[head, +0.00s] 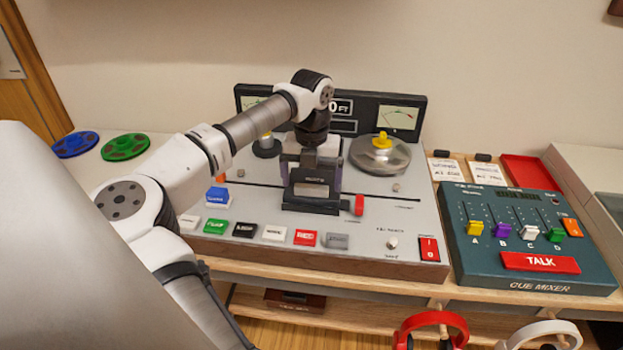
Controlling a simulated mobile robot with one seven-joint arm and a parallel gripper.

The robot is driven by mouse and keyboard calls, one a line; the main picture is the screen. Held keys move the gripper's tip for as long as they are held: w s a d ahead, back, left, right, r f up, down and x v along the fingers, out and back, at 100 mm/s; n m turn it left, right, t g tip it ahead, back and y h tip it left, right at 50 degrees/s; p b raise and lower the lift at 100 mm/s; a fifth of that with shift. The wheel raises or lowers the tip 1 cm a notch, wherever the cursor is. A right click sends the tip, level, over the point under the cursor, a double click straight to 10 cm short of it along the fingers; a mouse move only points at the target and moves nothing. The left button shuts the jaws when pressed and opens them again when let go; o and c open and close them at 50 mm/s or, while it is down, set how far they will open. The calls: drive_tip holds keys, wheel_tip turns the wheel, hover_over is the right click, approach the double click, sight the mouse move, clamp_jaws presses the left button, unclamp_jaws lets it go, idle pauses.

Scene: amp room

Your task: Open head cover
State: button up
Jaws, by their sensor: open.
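The tape machine (375,225) stands on the wooden bench with a grey top plate. Its head cover (311,191), a dark block with a small label, stands at the middle of the plate and looks closed. My gripper (313,160) points down from above, right at the head cover. The gripper is open, with a finger to each side of the cover's upper part. Whether the fingers touch the cover cannot be told. My wrist and gripper hide the cover's top and part of the display behind it.
A metal reel with a yellow hub (381,155) is to the right of the cover. A red knob (359,205) is close at its lower right. Coloured buttons (305,238) line the front. The cue mixer (525,240) stands at the right. Headphones (430,322) hang in front.

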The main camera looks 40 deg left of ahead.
drive_tip(key=shift+f, duration=0.55)
drive_tip(key=c, duration=1.4)
